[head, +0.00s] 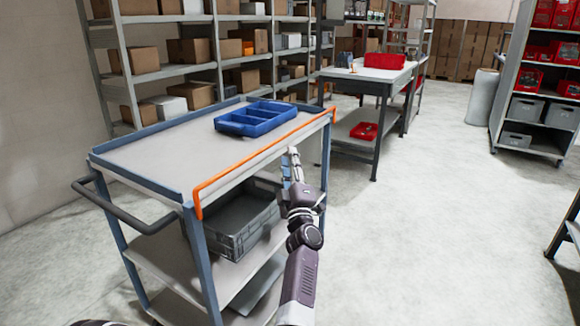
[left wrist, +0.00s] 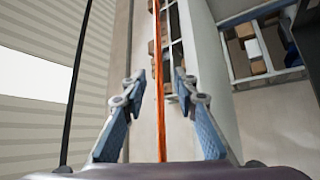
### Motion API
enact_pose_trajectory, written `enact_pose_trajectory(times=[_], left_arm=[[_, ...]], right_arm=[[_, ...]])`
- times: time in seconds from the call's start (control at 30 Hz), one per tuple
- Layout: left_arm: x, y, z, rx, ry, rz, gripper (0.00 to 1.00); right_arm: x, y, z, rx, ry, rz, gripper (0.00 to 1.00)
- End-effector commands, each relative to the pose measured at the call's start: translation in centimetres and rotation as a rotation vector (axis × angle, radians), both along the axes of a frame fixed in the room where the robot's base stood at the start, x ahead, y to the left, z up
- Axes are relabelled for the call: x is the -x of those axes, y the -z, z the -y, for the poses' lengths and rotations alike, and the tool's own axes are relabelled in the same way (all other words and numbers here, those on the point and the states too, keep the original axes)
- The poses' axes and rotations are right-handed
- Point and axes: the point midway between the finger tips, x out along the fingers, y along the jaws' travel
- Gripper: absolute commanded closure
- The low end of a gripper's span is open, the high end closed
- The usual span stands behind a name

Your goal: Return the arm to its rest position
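My left gripper (head: 292,155) shows in the head view just below the cart's orange rail (head: 250,157), on the cart's near right side. In the left wrist view the left gripper (left wrist: 160,80) has its two blue-padded fingers apart. The orange rail (left wrist: 161,125) shows as a thin line in the gap between them. I see nothing gripped, and I cannot tell how far the rail is from the fingers. My right gripper is not in view.
The cart (head: 150,155) carries a blue divided tray (head: 254,118) on top and a grey crate (head: 236,222) on a lower shelf. A workbench (head: 368,78) and shelving (head: 200,68) stand behind. The floor to the right of the cart is clear.

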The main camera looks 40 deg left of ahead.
Motion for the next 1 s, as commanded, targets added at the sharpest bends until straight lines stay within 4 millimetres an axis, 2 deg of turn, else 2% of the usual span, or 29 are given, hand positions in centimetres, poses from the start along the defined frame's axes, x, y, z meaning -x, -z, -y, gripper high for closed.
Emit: enact_pose_trajectory(times=[0.2, 0.83, 0.93, 1.0], left_arm=[[1.1, 0.8, 1.5, -0.001, 0.0, -0.001, 0.73], [1.1, 0.8, 1.7, -0.004, 0.003, -0.004, 0.73], [0.7, 1.1, 2.7, -0.036, 0.042, -0.049, 0.73], [0.0, 1.7, 4.5, -0.084, 0.106, -0.124, 0.73]], right_arm=[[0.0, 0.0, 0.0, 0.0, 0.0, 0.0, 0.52], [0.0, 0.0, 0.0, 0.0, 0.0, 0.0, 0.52], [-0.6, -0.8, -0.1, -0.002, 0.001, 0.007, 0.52], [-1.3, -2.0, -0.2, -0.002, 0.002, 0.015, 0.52]])
